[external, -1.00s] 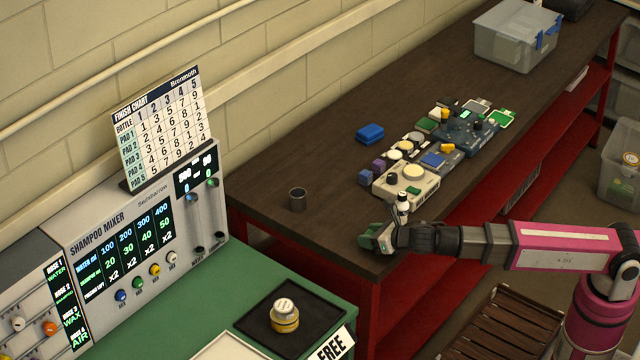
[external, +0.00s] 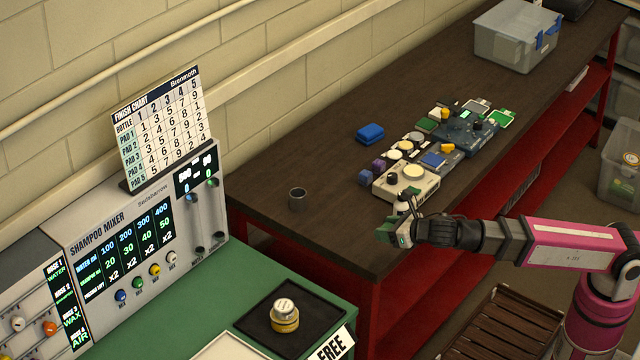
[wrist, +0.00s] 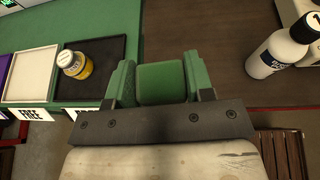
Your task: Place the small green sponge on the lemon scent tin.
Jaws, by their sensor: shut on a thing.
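My gripper (external: 401,232) is in the air near the front edge of the long brown bench. In the wrist view its two green fingers (wrist: 160,72) are shut on the small green sponge (wrist: 160,88), a squarish block between them. In the external view the fingers are small and the sponge is hard to tell from them. A yellow tin with a white lid (external: 285,317), which looks like the lemon scent tin, stands upright on a black tray. It also shows left of the gripper in the wrist view (wrist: 75,64). Its label is too small to read.
The black tray (external: 250,325) lies on the green counter (external: 240,270), beside a white tray (wrist: 30,78) and a FREE sign (external: 335,345). A grey metal cup (external: 297,200) and a blue block (external: 370,133) stand on the bench (external: 330,225). A white bottle (wrist: 280,48) is right of my gripper.

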